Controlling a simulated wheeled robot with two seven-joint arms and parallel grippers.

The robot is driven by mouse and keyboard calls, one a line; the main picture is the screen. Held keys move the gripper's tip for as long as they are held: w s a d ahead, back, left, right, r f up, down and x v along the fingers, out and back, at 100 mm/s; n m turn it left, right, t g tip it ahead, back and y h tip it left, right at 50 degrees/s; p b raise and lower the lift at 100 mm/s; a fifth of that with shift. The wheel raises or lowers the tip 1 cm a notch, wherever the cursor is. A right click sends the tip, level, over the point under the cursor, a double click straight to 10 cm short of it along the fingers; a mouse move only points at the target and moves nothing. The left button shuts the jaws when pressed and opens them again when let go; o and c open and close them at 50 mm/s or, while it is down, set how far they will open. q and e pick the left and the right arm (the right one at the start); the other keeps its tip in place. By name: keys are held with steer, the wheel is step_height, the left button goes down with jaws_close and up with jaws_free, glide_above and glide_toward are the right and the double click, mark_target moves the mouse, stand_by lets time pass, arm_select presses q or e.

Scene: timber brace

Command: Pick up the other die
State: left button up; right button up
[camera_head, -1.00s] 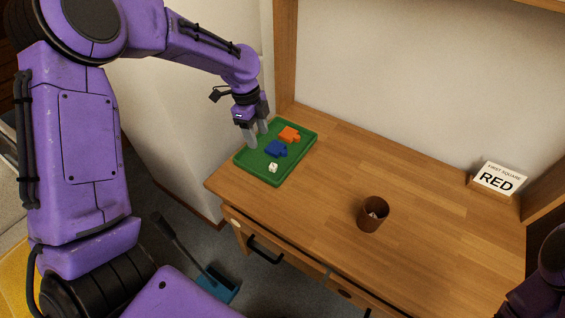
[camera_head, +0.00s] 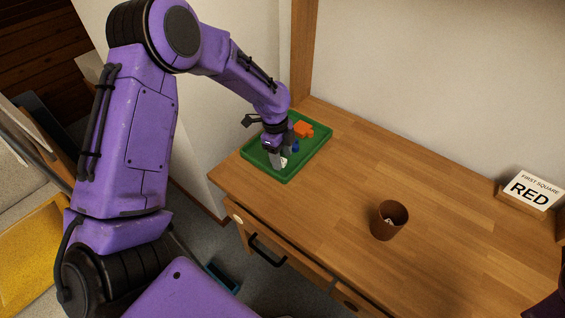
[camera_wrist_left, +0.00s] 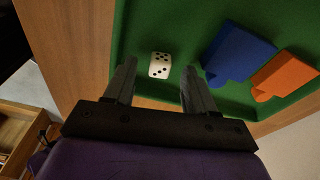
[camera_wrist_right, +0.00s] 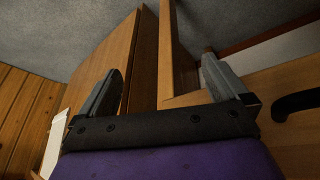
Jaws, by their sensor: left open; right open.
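A white die with black pips (camera_wrist_left: 160,65) lies on the floor of the green tray (camera_wrist_left: 180,25). In the left wrist view it sits just beyond and between the fingertips of my open left gripper (camera_wrist_left: 157,78), apart from both fingers. In the head view my left gripper (camera_head: 279,161) reaches down over the tray and partly hides the die (camera_head: 284,162). A brown cup (camera_head: 389,222) stands upright on the table with something small and pale inside, probably a die. My right gripper (camera_wrist_right: 160,80) is open and empty in its wrist view.
A blue piece (camera_wrist_left: 235,52) and an orange piece (camera_wrist_left: 286,74) lie in the tray, right of the die. A sign reading "FIRST SQUARE RED" (camera_head: 533,190) stands at the back right. The wooden table (camera_head: 330,190) is clear between tray and cup.

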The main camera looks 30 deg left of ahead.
arm_select(q)
steer(key=shift+f, duration=0.35)
jaws_close()
steer(key=shift+r, duration=0.1)
